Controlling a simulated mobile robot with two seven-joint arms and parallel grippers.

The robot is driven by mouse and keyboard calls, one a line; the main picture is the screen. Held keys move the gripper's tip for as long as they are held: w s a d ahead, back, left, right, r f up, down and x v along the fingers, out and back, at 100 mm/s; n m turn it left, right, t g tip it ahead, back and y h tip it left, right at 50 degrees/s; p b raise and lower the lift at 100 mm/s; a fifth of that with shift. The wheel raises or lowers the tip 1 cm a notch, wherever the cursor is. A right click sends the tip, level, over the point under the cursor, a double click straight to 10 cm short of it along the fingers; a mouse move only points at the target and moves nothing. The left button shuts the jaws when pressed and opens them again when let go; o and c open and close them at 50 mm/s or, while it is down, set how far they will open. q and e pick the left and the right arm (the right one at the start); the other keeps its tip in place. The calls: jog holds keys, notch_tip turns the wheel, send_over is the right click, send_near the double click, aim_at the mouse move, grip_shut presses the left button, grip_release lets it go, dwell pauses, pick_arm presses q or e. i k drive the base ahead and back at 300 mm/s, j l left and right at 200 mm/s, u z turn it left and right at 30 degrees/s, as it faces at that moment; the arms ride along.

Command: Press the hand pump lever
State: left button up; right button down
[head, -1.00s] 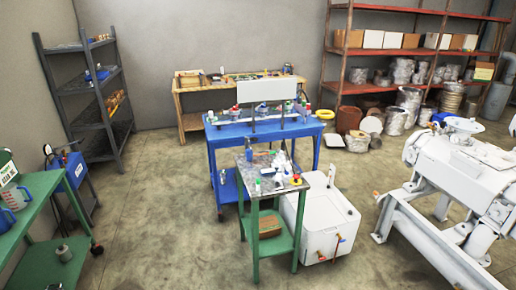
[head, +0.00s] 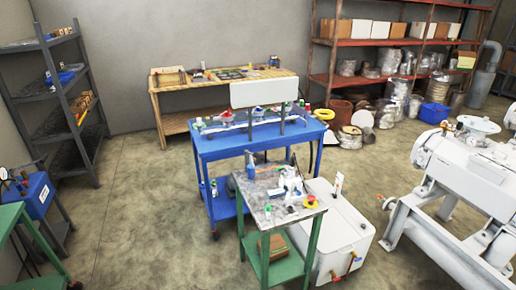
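Neither of my grippers shows in the head view. I cannot make out a hand pump lever with certainty. A blue box unit (head: 40,196) with a white label and a thin dark bar above it stands at the left edge. A white tank (head: 340,236) with orange-handled valves low on its front stands on the floor right of centre. A small white upright part (head: 338,185) rises at its top, too small to identify.
A green-legged table (head: 300,212) with small items stands in front of a blue cart (head: 212,148). A large white machine (head: 455,175) fills the right. Grey shelves (head: 62,110) stand at the left wall, red shelves (head: 350,87) at the back. Floor (head: 140,215) left of centre is open.

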aim_at(256, 156)
jog(key=i+j+z, duration=0.1)
jog(key=i+j, duration=0.25)
jog(key=i+j+z, duration=0.1)
jog(key=i+j, duration=0.3)
jog(key=i+j+z, duration=0.1)
jog(key=i+j, duration=0.2)
jog(key=i+j+z, duration=0.1)
jog(key=i+j, duration=0.25)
jog(key=j, duration=0.2)
jog(key=i+j+z, duration=0.1)
jog(key=i+j, duration=0.2)
jog(key=j, duration=0.15)
jog(key=i+j+z, duration=0.1)
jog(key=i+j, duration=0.2)
jog(key=j, duration=0.2)
